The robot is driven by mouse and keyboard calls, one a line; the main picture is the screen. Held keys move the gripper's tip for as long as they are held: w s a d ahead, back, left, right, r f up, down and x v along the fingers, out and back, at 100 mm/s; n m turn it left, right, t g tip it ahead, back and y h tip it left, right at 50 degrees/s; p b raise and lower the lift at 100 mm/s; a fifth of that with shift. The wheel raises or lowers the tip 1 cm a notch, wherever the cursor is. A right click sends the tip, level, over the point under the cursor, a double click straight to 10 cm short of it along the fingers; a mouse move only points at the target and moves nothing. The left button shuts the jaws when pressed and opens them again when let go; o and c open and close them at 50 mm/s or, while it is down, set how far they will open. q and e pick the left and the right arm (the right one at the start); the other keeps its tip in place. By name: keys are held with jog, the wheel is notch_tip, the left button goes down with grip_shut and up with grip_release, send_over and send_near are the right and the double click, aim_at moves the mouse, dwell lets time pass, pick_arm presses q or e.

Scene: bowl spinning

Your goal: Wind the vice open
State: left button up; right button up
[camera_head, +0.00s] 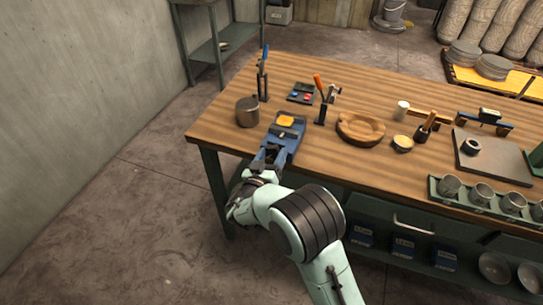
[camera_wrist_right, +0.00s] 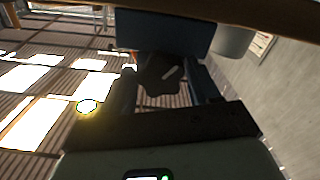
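The blue vice (camera_head: 285,138) is mounted at the near left edge of the workbench, with a yellow-orange piece (camera_head: 286,121) on top. My right gripper (camera_head: 264,165) is at the vice's front end. In the right wrist view, a dark lobed knob (camera_wrist_right: 160,82) with a pale mark sits between the two fingers (camera_wrist_right: 163,88), in front of a blue block of the vice (camera_wrist_right: 165,30). The fingers stand apart on either side of the knob. Whether they press on it is too dark to tell. My left gripper is not in view.
A metal pot (camera_head: 248,111) stands just left of the vice. Metal cups in a green rack (camera_head: 450,187) line the front edge. The floor left of the bench is clear.

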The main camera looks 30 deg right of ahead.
jog(key=c, duration=0.5)
